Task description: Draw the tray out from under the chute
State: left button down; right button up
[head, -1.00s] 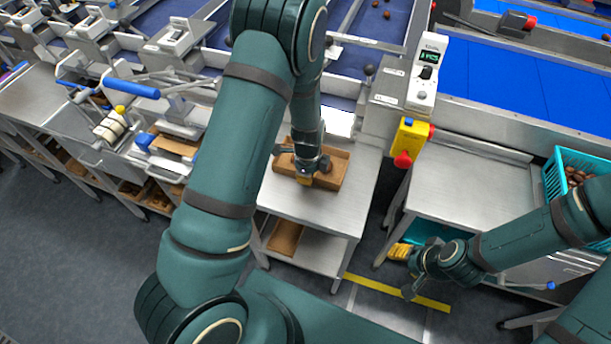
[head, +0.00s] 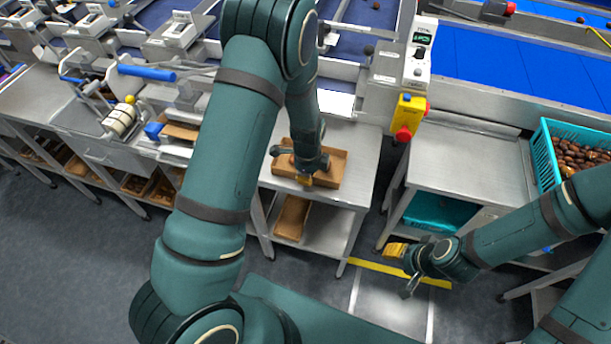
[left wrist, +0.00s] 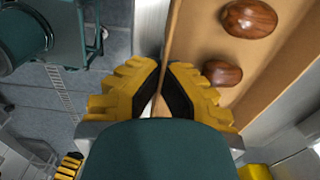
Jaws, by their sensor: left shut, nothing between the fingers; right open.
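The brown tray (head: 338,168) lies on a steel table, in front of the bright white chute plate (head: 336,103), with bare table between them. My left gripper (head: 305,181) is at the tray's front part and hides some of it. In the left wrist view the yellow fingers (left wrist: 163,85) are shut, tips together at the tray's long wall (left wrist: 178,35), with nothing seen between them. Two brown dates (left wrist: 248,18) lie inside the tray; whether the fingers touch the wall is unclear. My right gripper (head: 397,268) is open and empty, low in front of the right-hand table.
The steel table (head: 350,190) has bare top right of the tray, and another brown tray (head: 292,217) sits on its lower shelf. A yellow box with red button (head: 408,115) stands right. A teal crate of dates (head: 545,165) sits on the right-hand table.

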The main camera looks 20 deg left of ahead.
pick_arm(q)
jog(key=shift+s, duration=0.35)
pick_arm(e)
jog(key=shift+s, duration=0.4)
pick_arm(q)
jog(key=c, duration=1.1)
grip_release()
jog(key=shift+o, duration=0.2)
notch_tip(320, 180, up, 12)
